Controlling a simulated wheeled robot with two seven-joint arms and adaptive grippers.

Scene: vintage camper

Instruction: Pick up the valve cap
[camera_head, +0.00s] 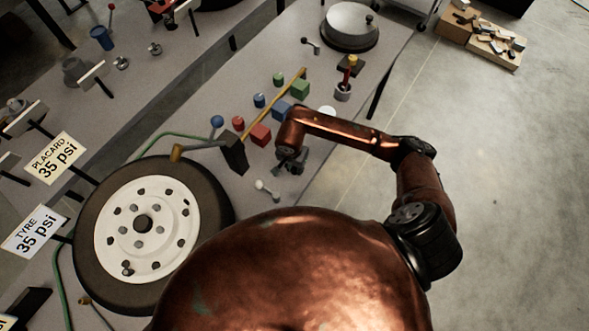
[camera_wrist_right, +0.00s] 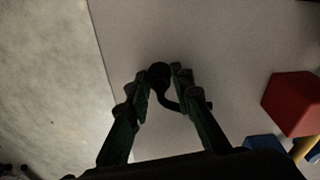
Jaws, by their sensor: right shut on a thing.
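My right gripper (camera_head: 291,165) is over the table, to the right of the tyre, and its fingers also show in the right wrist view (camera_wrist_right: 161,82). It is shut on a small dark round thing with a curved tail, which I take for the valve cap (camera_wrist_right: 158,72). The cap shows at the fingertips, with its tail curving towards the right finger. In the head view the cap is hidden or too small to make out. My left gripper is not in view.
The tyre (camera_head: 217,193) with its white wheel lies left of the gripper. A red block (camera_head: 260,135), a green block (camera_head: 299,89) and a yellow bar (camera_head: 258,117) are close by. A small pale-knobbed piece (camera_head: 264,188) lies nearby. The table edge and bare floor are to the right.

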